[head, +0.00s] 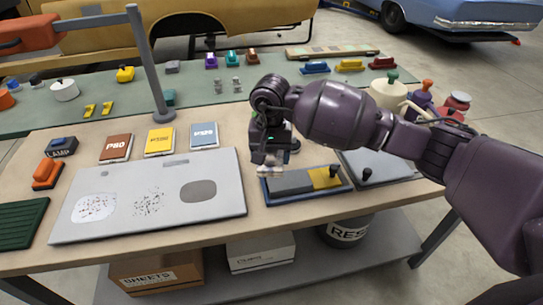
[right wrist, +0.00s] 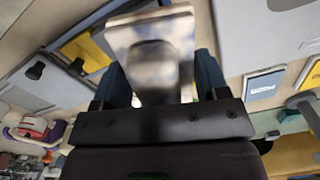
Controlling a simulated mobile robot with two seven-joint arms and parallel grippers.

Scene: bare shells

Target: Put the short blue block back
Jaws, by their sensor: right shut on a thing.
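My left gripper is out of view.
A grey panel (head: 125,180) with worn patches lies left of the gripper. Brown, yellow and blue-white packs (head: 204,135) lie behind it. A grey post (head: 150,65) stands at left. Bottles and jars (head: 388,94) stand behind my right arm. Some green mat is bare (head: 130,100).

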